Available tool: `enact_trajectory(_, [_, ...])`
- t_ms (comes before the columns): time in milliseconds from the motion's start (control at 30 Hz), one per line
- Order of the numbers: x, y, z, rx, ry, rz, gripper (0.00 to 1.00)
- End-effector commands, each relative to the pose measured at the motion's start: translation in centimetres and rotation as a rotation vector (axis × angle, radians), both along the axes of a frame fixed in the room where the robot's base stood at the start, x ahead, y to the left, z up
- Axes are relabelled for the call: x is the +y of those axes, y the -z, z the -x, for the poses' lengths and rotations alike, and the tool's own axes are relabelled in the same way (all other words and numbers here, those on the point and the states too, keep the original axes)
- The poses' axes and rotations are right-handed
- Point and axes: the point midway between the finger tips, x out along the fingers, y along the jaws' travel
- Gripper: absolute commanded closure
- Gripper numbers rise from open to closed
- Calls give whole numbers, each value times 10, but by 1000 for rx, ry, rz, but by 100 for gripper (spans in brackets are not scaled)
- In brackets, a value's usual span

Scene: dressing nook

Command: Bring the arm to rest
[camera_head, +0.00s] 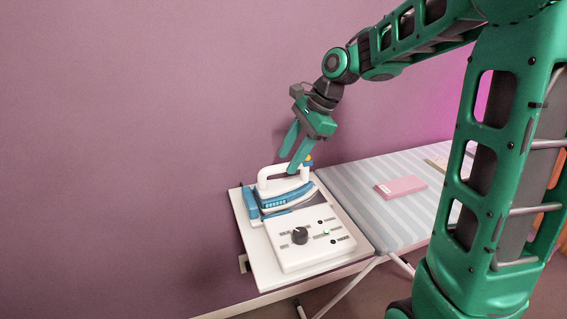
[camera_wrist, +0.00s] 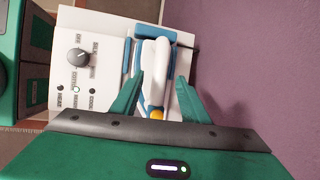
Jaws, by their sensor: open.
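My arm reaches in from the upper right, bent at the elbow.
The white station (camera_head: 285,259) carries a control panel with a dark dial (camera_head: 300,235) and a green light. The striped ironing board (camera_head: 362,183) extends right, with a pink item (camera_head: 401,187) lying on it. A purple wall (camera_head: 130,130) stands close behind.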

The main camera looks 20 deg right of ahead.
Motion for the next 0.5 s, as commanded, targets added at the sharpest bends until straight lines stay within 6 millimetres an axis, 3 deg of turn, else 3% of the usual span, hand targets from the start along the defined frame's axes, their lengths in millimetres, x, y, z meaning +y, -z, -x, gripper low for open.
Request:
enact_trajectory(300, [-22, -51, 8, -4, 2, 1, 59])
enact_trajectory(500, [-27, -63, 11, -1, 1, 1, 59])
